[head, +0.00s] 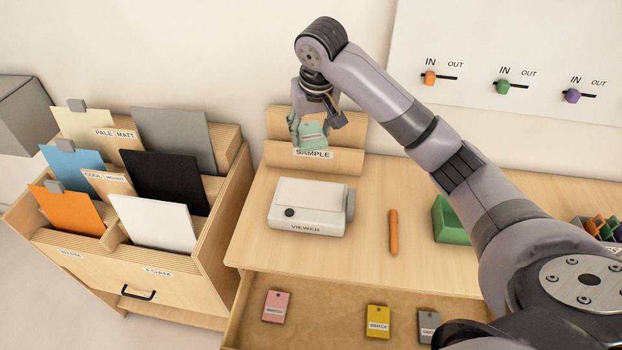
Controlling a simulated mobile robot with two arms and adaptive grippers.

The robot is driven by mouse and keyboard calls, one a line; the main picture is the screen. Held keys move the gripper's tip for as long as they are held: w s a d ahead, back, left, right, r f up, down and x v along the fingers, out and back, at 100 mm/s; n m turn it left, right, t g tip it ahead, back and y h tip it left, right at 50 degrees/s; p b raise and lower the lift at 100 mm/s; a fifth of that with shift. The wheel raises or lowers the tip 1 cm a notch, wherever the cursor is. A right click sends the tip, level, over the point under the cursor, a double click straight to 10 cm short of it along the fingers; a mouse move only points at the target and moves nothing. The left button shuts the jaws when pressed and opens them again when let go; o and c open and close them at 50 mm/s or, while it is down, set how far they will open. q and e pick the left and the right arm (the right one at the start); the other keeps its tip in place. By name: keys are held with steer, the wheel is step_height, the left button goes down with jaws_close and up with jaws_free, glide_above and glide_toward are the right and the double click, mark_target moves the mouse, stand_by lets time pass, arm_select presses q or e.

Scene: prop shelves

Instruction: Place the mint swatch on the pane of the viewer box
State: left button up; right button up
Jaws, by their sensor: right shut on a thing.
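My right gripper (318,122) is at the upper middle of the head view, shut on the mint swatch (313,134). The swatch is pale green and hangs in front of the wooden stand labelled SAMPLE (345,162); whether it touches the stand I cannot tell. The viewer box (306,205) is a white box labelled VIEWER, standing on the wooden desk below and in front of the stand. It has a dark round knob on its front and a grey part at its right side. Its top is bare. My left gripper is not in view.
An open drawer (330,317) holds pink (276,307), yellow (378,321) and grey (428,325) swatches. An orange stick (393,232) and a green tray (450,222) lie right of the viewer. A rack of coloured boards (225,215) stands left. My right arm crosses the right side.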

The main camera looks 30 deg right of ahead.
steer(key=shift+d+r, duration=0.15)
steer(key=shift+d, duration=0.1)
steer(key=p, duration=0.3)
glide_above(311, 195)
steer(key=f, duration=1.4)
steer(key=shift+s+f, duration=0.3)
steer(key=shift+f, duration=0.1)
step_height(311, 195, down, 4)
steer(key=shift+a+p, duration=0.1)
steer(key=shift+p, duration=0.35)
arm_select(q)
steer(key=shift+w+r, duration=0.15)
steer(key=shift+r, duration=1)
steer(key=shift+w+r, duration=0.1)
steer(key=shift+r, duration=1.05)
arm_select(e)
steer(key=shift+f, duration=0.5)
steer(key=shift+f, duration=0.4)
steer(key=o, duration=0.7)
steer(key=shift+s+f, duration=0.1)
steer(key=shift+s, duration=0.05)
steer(key=o, duration=0.3)
steer(key=shift+f, duration=0.15)
